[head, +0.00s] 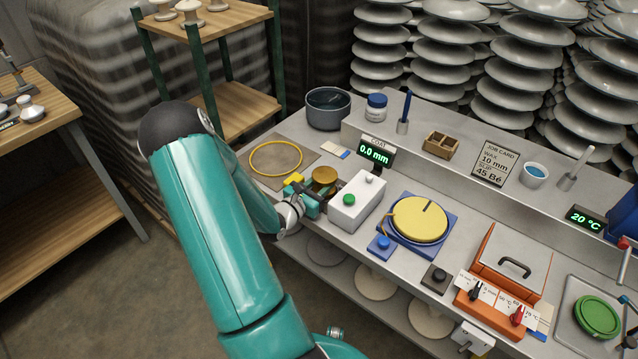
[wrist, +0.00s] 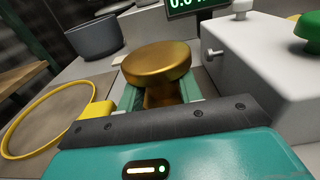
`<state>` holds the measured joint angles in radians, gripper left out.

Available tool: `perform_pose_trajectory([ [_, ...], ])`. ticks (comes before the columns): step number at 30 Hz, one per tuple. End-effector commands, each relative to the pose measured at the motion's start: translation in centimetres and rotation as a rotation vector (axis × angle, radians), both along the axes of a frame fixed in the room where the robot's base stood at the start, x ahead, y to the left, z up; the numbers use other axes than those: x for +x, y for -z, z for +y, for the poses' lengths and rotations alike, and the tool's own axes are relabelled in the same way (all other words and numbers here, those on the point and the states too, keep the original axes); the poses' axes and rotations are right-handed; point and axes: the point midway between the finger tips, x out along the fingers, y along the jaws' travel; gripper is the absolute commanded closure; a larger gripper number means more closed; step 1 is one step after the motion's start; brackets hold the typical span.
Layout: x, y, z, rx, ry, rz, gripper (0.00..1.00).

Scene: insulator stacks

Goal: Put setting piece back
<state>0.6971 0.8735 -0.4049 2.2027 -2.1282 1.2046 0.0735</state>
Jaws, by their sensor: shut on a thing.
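The setting piece appears to be the brass, mushroom-shaped piece (head: 324,174), with a round flat top and a narrower stem. It stands upright at the left of the white box. My gripper (head: 313,190) reaches it from the front left. In the wrist view the brass piece (wrist: 157,65) sits between my green fingers (wrist: 160,95), which are shut on its stem below the wide top. Its foot is hidden by my gripper, so I cannot tell whether it touches the bench. The coat gauge display (head: 375,154) behind it reads 0.0 mm.
A white box (head: 357,203) with a green knob stands close on the right. A yellow ring (head: 276,146) with a yellow tab (head: 293,179) lies on a mat at the left. A dark pot (head: 328,108) stands behind. A yellow disc (head: 419,220) on a blue base is farther right.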

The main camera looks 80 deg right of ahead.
Motion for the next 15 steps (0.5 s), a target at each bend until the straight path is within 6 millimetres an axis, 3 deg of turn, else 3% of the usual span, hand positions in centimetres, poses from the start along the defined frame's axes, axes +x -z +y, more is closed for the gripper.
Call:
perform_pose_trajectory([
  [8,-0.13,0.4,-0.08,-0.001,0.0,0.001,1.0],
  [9,-0.12,0.5,-0.06,0.0,0.0,0.001,0.63],
  [12,-0.12,0.45,-0.09,0.0,0.0,0.0,0.43],
  [15,-0.08,0.45,-0.11,0.0,0.001,0.0,0.43],
])
